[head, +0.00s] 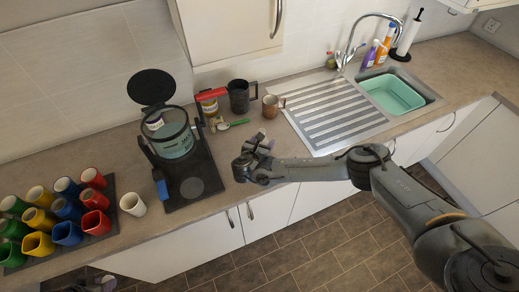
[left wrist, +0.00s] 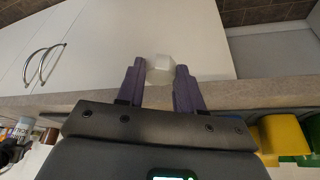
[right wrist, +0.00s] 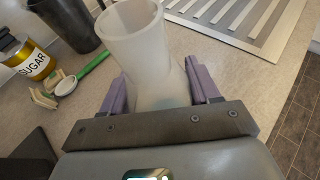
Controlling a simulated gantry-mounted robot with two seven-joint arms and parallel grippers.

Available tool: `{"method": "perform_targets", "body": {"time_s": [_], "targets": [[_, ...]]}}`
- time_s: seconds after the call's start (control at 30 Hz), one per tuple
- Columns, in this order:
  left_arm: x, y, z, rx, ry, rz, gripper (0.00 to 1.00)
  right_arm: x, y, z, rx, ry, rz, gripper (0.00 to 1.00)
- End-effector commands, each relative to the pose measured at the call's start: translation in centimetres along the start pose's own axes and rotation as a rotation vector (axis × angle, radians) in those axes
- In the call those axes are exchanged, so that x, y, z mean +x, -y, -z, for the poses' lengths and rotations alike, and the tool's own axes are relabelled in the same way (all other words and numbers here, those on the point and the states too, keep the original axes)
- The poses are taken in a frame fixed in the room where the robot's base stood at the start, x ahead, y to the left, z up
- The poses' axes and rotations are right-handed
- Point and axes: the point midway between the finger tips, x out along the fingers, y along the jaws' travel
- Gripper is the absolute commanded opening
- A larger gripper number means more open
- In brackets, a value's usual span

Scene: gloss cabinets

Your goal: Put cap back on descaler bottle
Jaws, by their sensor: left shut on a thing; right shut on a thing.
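My left gripper (head: 98,283) is low at the bottom left of the head view, in front of the counter and partly cut off. In the left wrist view its fingers (left wrist: 160,72) are shut on a small whitish cap (left wrist: 160,68), with cabinet doors beyond. My right gripper (head: 256,152) is over the counter near its front edge. In the right wrist view its fingers (right wrist: 158,88) are shut on a translucent white bottle (right wrist: 136,45) with a wide open mouth and no cap on it. The bottle is mostly hidden in the head view. Cap and bottle are well apart.
A tray of coloured cups (head: 108,240) stands at the left, with a white cup (head: 133,204) beside it. A machine with a clear jar (head: 170,140) stands left of my right gripper. Behind are a sugar jar (right wrist: 35,60), a green spoon (right wrist: 85,75) and dark mug (head: 239,97).

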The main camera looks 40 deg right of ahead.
Motion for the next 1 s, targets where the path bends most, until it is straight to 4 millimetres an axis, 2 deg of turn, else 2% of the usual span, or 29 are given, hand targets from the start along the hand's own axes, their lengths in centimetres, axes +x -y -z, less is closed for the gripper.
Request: {"method": "perform_targets", "body": {"time_s": [0.37, 0.47, 0.6, 1.0], "targets": [[0.2, 0.0, -0.1, 0.000, 0.000, 0.000, 0.04, -0.2, 0.0, -0.7, 0.003, 0.000, 0.000, 0.21], [0.5, 0.0, -0.2, 0.000, 0.000, 0.000, 0.04, -0.6, -0.1, -1.5, 0.003, 0.000, -0.002, 0.21], [1.4, 0.0, -0.6, 0.000, 0.000, 0.000, 0.04, -1.4, -0.1, -3.7, 0.005, 0.002, -0.002, 0.21], [2.4, 0.0, -1.0, 0.000, 0.000, 0.000, 0.04, -2.9, 7.4, -7.7, -0.001, 0.003, 0.001, 0.21]]}}
